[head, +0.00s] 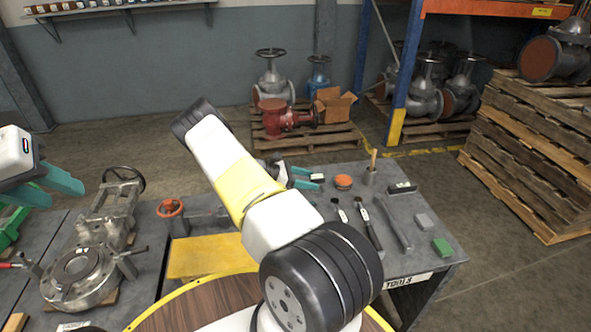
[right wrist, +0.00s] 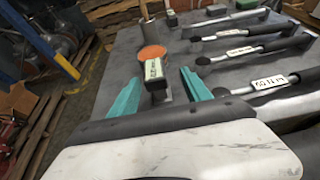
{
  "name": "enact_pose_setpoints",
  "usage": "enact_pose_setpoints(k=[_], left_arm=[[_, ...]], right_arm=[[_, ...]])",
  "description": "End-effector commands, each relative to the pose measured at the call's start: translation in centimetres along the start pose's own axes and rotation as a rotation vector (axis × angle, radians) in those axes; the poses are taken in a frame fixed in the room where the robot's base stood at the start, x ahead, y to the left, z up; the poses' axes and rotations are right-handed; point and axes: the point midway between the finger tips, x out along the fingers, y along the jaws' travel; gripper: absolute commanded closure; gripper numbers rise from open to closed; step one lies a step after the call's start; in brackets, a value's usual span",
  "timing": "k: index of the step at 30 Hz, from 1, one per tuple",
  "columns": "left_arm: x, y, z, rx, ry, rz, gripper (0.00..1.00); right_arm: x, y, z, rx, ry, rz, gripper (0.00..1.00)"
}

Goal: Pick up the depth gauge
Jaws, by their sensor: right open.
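A small dark tool with a pale label (right wrist: 155,75), which I take to be the depth gauge, stands out from the grey bench between my right fingers in the right wrist view. Its label is too blurred to read. My right gripper (right wrist: 160,93) is open around it, with a teal finger on each side and gaps between. In the head view the right gripper (head: 306,178) is low over the bench, partly hidden by my own arm. My left gripper (head: 48,190) is open and empty at the left edge, above the bench by the valve parts.
An orange round piece (right wrist: 152,54) lies just beyond the labelled tool. Several labelled long-handled tools (right wrist: 245,50), a green block (head: 441,247) and a grey block (head: 424,221) lie on the bench. A valve body (head: 82,275) stands at left. Stacked pallets (head: 530,150) stand beyond.

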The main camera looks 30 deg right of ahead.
Motion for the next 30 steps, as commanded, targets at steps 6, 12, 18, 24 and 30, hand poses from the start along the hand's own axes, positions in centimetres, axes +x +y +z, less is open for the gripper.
enact_pose_setpoints(k=[6, 12, 18, 24, 30], left_arm=[[0.0, 0.0, 0.0, 0.000, 0.000, 0.000, 0.64], [0.0, 0.0, 0.0, 0.000, 0.000, 0.000, 0.64], [0.0, 0.0, 0.0, 0.000, 0.000, 0.000, 0.64], [0.0, 0.0, 0.0, 0.000, 0.000, 0.000, 0.64], [0.0, 0.0, 0.0, 0.000, 0.000, 0.000, 0.64]], right_arm=[[2.2, 0.1, 0.0, 0.001, 0.000, -0.001, 0.44], [4.9, 0.6, -0.1, 0.001, -0.001, -0.003, 0.44], [6.8, 0.7, -0.1, 0.000, 0.001, 0.000, 0.44], [6.8, 0.7, -0.1, 0.001, 0.001, 0.000, 0.50], [6.8, 0.7, -0.1, 0.001, 0.001, -0.001, 0.89]])
